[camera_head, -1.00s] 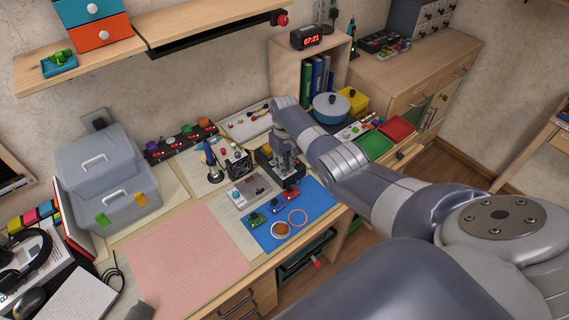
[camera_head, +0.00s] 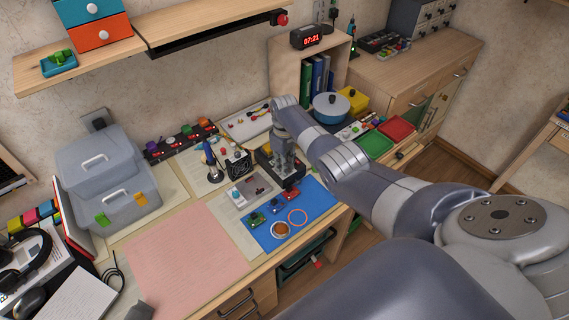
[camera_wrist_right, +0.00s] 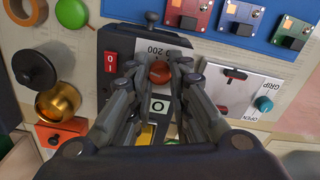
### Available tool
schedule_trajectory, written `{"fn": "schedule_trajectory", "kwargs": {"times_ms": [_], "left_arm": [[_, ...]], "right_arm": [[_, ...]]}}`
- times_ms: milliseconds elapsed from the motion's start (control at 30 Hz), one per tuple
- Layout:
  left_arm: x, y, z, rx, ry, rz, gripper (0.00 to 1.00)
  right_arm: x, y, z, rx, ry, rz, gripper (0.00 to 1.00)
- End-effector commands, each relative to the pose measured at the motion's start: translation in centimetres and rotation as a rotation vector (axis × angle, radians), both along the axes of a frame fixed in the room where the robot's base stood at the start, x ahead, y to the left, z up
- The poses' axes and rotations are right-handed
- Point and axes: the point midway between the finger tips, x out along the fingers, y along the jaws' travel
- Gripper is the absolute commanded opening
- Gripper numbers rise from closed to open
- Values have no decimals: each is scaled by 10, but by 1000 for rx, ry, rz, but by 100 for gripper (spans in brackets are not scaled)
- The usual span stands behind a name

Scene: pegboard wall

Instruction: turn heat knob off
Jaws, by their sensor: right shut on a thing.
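The heat knob (camera_wrist_right: 160,72) is a small red-orange round knob on a dark station (camera_wrist_right: 115,43) with a white "200" scale and a "0" label. My right gripper (camera_wrist_right: 159,70) is shut on the knob, one finger on each side, in the right wrist view. A red rocker switch (camera_wrist_right: 110,63) sits beside it on the same station. In the head view my right gripper (camera_head: 286,172) points down at the dark station (camera_head: 265,158), and the knob is hidden there.
A blue mat (camera_head: 262,241) with small coloured parts lies just in front of the station. A light panel with a teal knob (camera_wrist_right: 263,103) is beside it. A soldering iron in its stand (camera_head: 210,160) stands to the left. The pink mat (camera_head: 185,260) is clear.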

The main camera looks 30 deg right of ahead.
Motion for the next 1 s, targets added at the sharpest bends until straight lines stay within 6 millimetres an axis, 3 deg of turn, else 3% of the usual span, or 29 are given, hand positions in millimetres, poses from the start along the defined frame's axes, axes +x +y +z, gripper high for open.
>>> {"fn": "schedule_trajectory", "kwargs": {"times_ms": [67,100,200,667,833,1000], "left_arm": [[0,0,0,0,0,0,40],[0,0,0,0,0,0,40],[0,0,0,0,0,0,40],[-1,2,0,2,1,0,40],[0,1,0,1,1,0,40],[0,1,0,1,0,0,40]], "right_arm": [[3,0,3,-1,-10,0,0],[3,0,3,-1,-10,0,22],[3,0,2,-1,-9,0,39],[2,0,7,0,-5,-1,39],[1,0,26,-1,-6,0,39],[3,-1,60,-2,-8,-1,39]]}}
